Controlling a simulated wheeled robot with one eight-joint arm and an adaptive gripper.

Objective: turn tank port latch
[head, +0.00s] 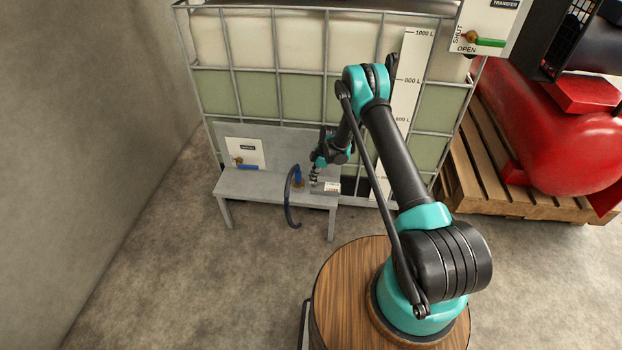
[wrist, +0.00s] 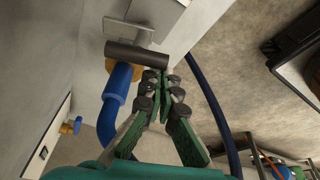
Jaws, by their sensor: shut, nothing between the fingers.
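In the wrist view a dark grey bar (wrist: 137,56) with a pale plate behind it sits across a brass-coloured fitting (wrist: 139,74); it looks like the latch, but I cannot be sure. A blue elbow (wrist: 118,88) leads from the fitting. My gripper (wrist: 158,78) is shut and empty, its fingertips close beside the bar's right end; I cannot tell whether they touch. In the head view my gripper (head: 314,177) is low in front of the caged tank (head: 300,98), just right of the blue port fitting (head: 297,177), and partly hides the port area.
A grey bench (head: 258,188) stands before the tank. A dark hose (head: 287,205) hangs over its front edge and passes right of my gripper in the wrist view (wrist: 205,90). A small panel with a blue handle (head: 246,155) is at left. A red tank (head: 560,130) stands on a pallet at right.

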